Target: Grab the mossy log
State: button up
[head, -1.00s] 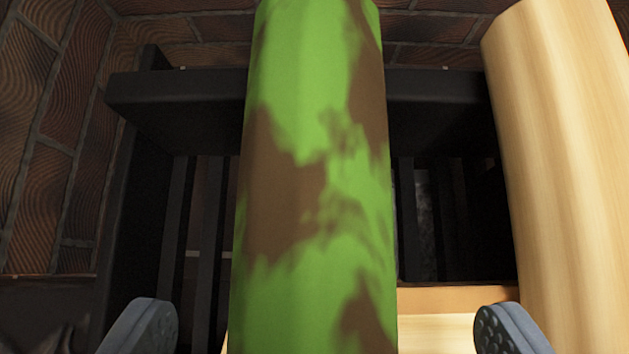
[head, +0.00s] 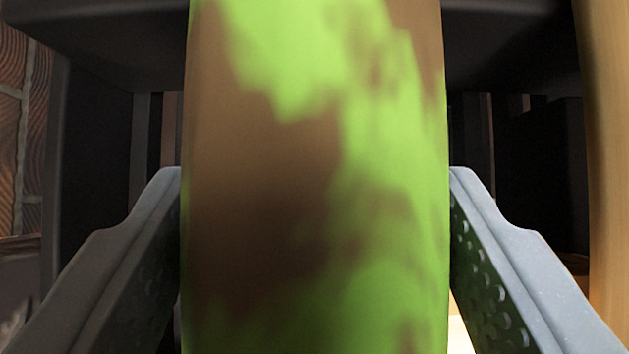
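The mossy log (head: 315,170), bright green with brown patches, stands upright in the middle of the head view and is very close. Its top and bottom run out of the picture. My gripper (head: 315,185) has one finger on each side of the log. The fingertips are at or very near its left and right edges, and the fingers spread apart toward the camera. I cannot tell whether they press on the log.
A black metal grate (head: 110,45) stands behind the log, with dark bars and gaps on both sides. A pale wooden log (head: 607,170) stands close on the right. A brick wall (head: 22,130) is at the far left.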

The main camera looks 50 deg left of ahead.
jog(key=shift+c, duration=1.4)
jog(key=shift+r, duration=0.1)
